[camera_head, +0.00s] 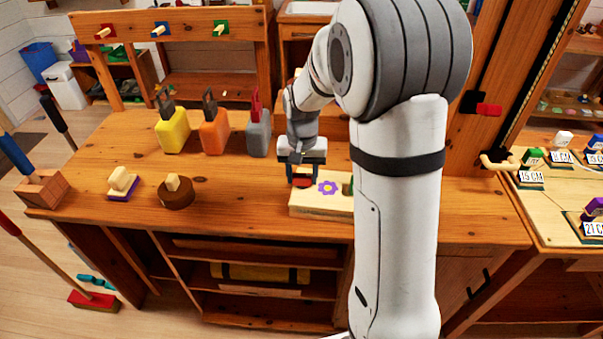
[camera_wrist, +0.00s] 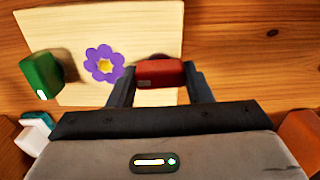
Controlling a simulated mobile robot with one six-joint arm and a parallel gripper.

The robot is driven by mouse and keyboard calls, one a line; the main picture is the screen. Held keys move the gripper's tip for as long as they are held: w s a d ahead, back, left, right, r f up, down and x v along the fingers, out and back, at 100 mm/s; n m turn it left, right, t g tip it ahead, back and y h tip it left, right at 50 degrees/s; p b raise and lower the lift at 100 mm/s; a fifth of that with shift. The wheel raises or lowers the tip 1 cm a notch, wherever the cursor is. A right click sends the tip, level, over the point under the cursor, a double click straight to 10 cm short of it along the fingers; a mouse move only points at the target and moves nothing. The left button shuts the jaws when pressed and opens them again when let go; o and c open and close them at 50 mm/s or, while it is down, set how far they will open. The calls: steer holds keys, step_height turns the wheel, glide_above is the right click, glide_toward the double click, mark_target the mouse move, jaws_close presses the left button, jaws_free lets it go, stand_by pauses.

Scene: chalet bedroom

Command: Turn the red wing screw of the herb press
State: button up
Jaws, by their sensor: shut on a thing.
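The herb press is a pale wooden board (camera_head: 311,205) with a purple flower on it, lying on the wooden bench; it also shows in the wrist view (camera_wrist: 150,30). The red wing screw (camera_wrist: 161,73) stands at the board's edge, between my fingers. In the head view a bit of red (camera_head: 303,182) shows below my gripper (camera_head: 303,175). My gripper (camera_wrist: 158,85) is shut on the red wing screw, with a finger at each end. A green wing screw (camera_wrist: 42,75) stands on the left of the board in the wrist view. My arm hides part of the board in the head view.
Yellow (camera_head: 173,130), orange (camera_head: 214,132) and grey (camera_head: 258,138) blocks with handles stand on the bench, left of my gripper. A round brown piece (camera_head: 176,192) and a pale knobbed block (camera_head: 122,184) lie near the front edge. Bare bench lies between.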

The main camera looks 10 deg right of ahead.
mark_target(302, 175)
steer(key=shift+m, duration=0.6)
steer(key=o, duration=1)
step_height(302, 175, up, 7)
steer(key=shift+f, duration=0.1)
steer(key=shift+r, duration=0.5)
